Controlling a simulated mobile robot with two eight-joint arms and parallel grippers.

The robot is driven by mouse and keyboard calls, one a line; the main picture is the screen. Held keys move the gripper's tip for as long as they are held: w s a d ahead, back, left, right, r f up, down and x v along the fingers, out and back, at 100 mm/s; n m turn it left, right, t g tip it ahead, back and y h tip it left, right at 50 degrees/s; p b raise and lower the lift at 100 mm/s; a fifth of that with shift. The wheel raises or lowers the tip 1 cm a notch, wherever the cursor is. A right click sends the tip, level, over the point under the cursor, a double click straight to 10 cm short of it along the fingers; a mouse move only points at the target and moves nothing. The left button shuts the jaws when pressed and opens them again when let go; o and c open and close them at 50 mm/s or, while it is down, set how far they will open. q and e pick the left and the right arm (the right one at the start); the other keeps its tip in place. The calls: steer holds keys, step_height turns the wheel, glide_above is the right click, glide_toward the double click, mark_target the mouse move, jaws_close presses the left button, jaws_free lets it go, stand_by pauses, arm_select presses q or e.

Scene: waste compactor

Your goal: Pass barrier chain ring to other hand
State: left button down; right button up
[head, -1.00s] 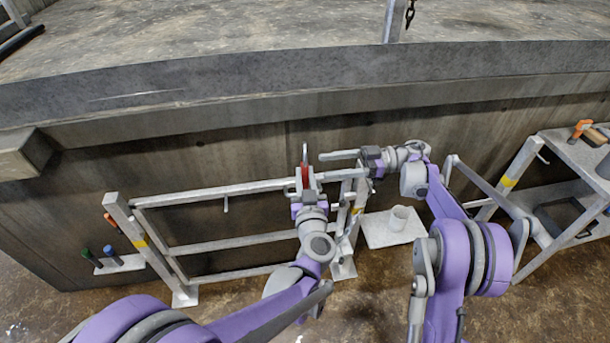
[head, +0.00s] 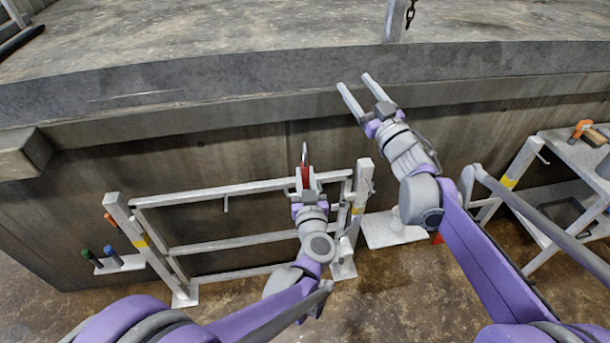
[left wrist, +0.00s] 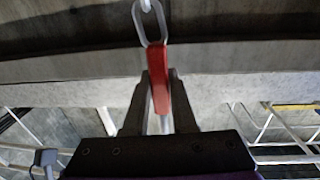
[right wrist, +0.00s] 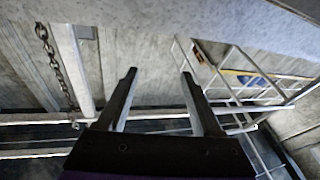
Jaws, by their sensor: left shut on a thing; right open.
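The barrier chain ring shows in the head view as a thin grey loop with a red part (head: 305,173), upright between the fingers of my left gripper (head: 307,178). In the left wrist view, the red part (left wrist: 157,75) is between the fingers and a grey oval loop (left wrist: 149,22) rises above it, with a bit of white link at the top edge. My left gripper is shut on it, just in front of the gate's upper right. My right gripper (head: 356,82) is open and empty, higher and to the right, over the concrete ledge's edge. It points up and left, apart from the ring.
A grey metal gate (head: 225,188) stands behind my left gripper. The concrete ledge (head: 200,88) runs across the back. A dark chain (right wrist: 50,58) hangs beside a post (right wrist: 75,70) in the right wrist view. A shelf (head: 575,150) with tools stands at right. A white tray (head: 383,232) is low at centre right.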

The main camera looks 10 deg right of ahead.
steer(key=s+d+f+m+g+h, duration=0.25)
steer(key=s+f+m+h, duration=0.2)
steer(key=s+f, duration=0.3)
steer(key=s+d+f+m+g+h, duration=0.2)
steer(key=s+f+m+g+h, duration=0.15)
steer(key=s+f+h, duration=0.35)
steer(key=s+a+f+n+g+y, duration=0.1)
steer(key=s+a+f+g+y, duration=0.1)
steer(key=s+f, duration=0.5)
steer(key=s+a+f+n+g+y, duration=0.1)
steer(key=s+a+f+g, duration=0.3)
steer(key=s, duration=1.1)
step_height(320, 180, down, 4)
steer(key=g+y, duration=0.1)
steer(key=g, duration=0.1)
steer(key=shift+g, duration=0.3)
steer(key=shift+a, duration=0.1)
